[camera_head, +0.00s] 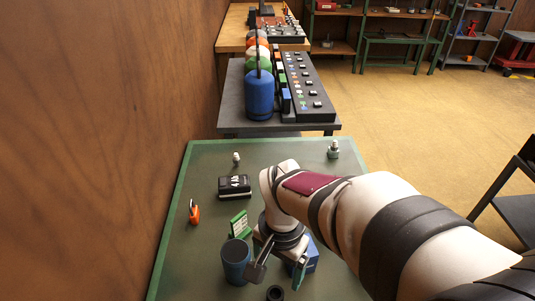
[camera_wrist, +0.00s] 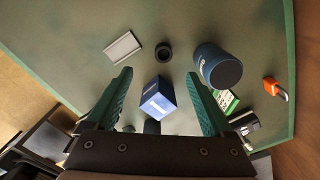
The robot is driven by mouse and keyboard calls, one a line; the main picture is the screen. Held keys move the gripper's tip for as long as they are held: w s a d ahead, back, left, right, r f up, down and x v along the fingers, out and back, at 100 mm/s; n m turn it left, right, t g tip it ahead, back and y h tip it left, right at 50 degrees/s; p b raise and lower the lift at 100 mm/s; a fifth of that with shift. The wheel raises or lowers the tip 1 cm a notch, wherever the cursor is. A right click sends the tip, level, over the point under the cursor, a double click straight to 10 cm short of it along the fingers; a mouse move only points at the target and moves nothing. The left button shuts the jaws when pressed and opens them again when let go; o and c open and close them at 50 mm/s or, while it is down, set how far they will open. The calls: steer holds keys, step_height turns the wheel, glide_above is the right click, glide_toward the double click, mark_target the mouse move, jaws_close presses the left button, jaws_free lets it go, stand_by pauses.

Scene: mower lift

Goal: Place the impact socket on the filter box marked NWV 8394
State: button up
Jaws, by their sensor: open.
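A short black ring, which looks like the impact socket (camera_head: 276,293), stands on the green table at the front; it also shows in the wrist view (camera_wrist: 163,52), beyond my fingertips. A blue box with pale print (camera_wrist: 158,97), probably a filter box, lies between and below my fingers in the wrist view. In the head view this blue box (camera_head: 312,256) is partly hidden by my gripper. Its marking is too small to read. My gripper (camera_head: 279,274) is open and empty above the table; its green fingers also show in the wrist view (camera_wrist: 158,78).
A dark blue cup (camera_head: 236,262) stands left of my gripper. Near it are a green-and-white card (camera_head: 240,224), an orange padlock-like item (camera_head: 194,212) and a black box with white lettering (camera_head: 235,187). A pale plate (camera_wrist: 123,48) lies beside the ring.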

mark_target(275, 293)
steer(key=f, duration=0.5)
steer(key=w+f, duration=0.1)
steer(key=f, duration=1.1)
steer(key=shift+w, duration=0.4)
steer(key=shift+r, duration=0.1)
jaws_close()
